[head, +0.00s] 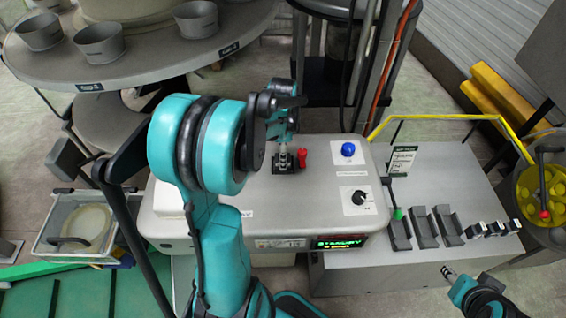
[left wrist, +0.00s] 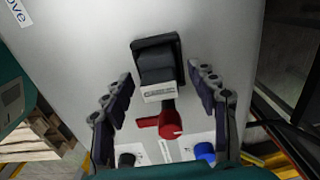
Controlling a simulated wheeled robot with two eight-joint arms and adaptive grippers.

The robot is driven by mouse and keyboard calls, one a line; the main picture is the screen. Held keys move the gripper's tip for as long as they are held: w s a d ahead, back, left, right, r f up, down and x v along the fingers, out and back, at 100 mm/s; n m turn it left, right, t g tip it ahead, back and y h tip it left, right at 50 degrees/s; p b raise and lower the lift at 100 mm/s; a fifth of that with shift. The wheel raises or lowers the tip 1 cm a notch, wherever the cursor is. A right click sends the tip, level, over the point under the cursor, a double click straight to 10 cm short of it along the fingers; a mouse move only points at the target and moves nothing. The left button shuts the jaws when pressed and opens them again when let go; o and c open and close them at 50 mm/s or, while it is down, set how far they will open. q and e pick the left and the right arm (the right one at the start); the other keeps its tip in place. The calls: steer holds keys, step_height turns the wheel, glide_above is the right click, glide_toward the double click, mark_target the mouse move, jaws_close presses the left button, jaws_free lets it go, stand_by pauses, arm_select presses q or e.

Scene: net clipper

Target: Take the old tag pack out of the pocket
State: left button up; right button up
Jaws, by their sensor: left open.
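The pocket is a black square holder (left wrist: 174,47) on the grey machine top in the left wrist view. A dark grey block, apparently the old tag pack (left wrist: 158,68), sits in it and has a pale label at its near end. My left gripper (left wrist: 161,74) is open, with one finger on each side of the pack and visible gaps between. In the head view my left arm reaches over the machine, and the black pocket (head: 284,163) shows below the wrist, partly hidden. My right gripper (head: 447,272) is at the lower right, away from the pocket; its finger opening is unclear.
A red lever (left wrist: 170,122) stands close beside the pocket. A blue button (head: 348,149) and a black knob (head: 359,197) are to its right. Several dark holders and small blocks line the lower bench (head: 350,272). A round table (head: 130,52) with bowls is at upper left.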

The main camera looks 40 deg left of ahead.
arm_select(q)
steer(key=shift+f, duration=0.4)
steer(key=c, duration=1.3)
